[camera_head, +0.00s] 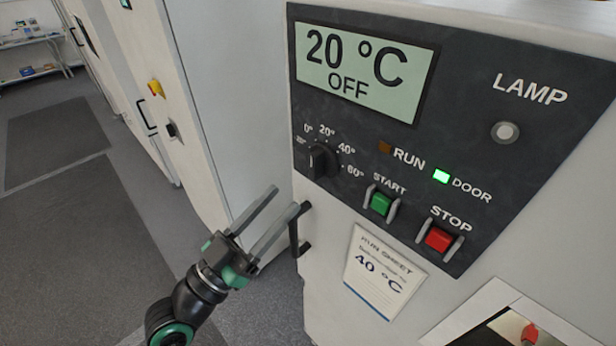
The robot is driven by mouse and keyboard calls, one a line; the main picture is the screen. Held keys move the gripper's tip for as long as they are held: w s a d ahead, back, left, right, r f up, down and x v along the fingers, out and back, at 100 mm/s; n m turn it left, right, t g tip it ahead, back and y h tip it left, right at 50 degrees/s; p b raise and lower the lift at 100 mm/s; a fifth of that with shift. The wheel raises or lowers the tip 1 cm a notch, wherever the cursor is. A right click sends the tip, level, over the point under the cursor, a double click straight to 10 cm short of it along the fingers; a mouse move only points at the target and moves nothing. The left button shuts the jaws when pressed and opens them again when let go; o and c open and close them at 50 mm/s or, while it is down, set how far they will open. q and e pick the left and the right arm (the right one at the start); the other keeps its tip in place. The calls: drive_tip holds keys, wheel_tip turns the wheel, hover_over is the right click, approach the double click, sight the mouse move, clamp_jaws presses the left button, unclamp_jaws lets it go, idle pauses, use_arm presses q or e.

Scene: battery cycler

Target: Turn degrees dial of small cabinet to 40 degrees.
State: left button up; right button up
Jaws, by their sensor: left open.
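The small cabinet's dark panel (465,75) faces me on the right. Its degrees dial (318,160) is a black knob at the panel's lower left, with marks 0°, 20°, 40° and 60° around it. The knob's exact pointing is hard to read. The display (362,68) reads 20 °C and OFF. My left gripper (287,212) is open and empty, below and left of the dial, apart from it, beside the cabinet's front edge. Its fingers point up and right. My right gripper is not in view.
A black door handle (299,230) stands close to my left fingertips. Green START (380,203) and red STOP (438,239) buttons sit right of the dial. A run sheet (383,272) reads 40 °C. The DOOR light (441,177) is lit green. Open floor lies left.

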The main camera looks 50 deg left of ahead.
sight(311, 169)
use_arm(q)
drive_tip(key=p+x, duration=0.2)
drive_tip(key=x, duration=0.5)
drive_tip(key=shift+r, duration=0.1)
drive_tip(key=shift+w, duration=0.3)
clamp_jaws()
